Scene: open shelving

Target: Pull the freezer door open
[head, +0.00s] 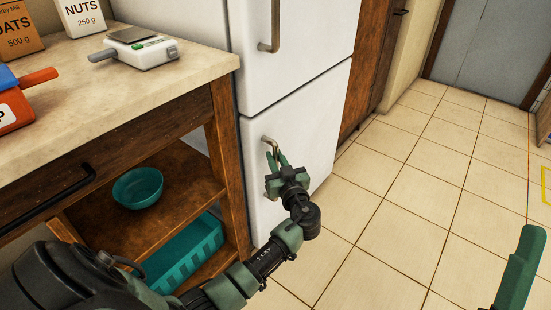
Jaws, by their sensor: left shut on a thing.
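The white fridge-freezer stands in the upper middle of the head view. Its lower door, the freezer door (308,126), appears closed, flush below the upper door (305,45). The freezer door has a metal handle (267,139) near its left edge. My left gripper (276,160) is at this handle, shut on its lower part; the fingers hide part of the bar. A green part of my right arm shows at the lower right edge; its fingertips are not clearly shown.
A wooden counter (150,82) with a kitchen scale (140,50) stands left of the fridge. Its open shelves hold a teal bowl (138,187) and a teal basket (185,255). The tiled floor (400,200) right of the freezer is clear.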

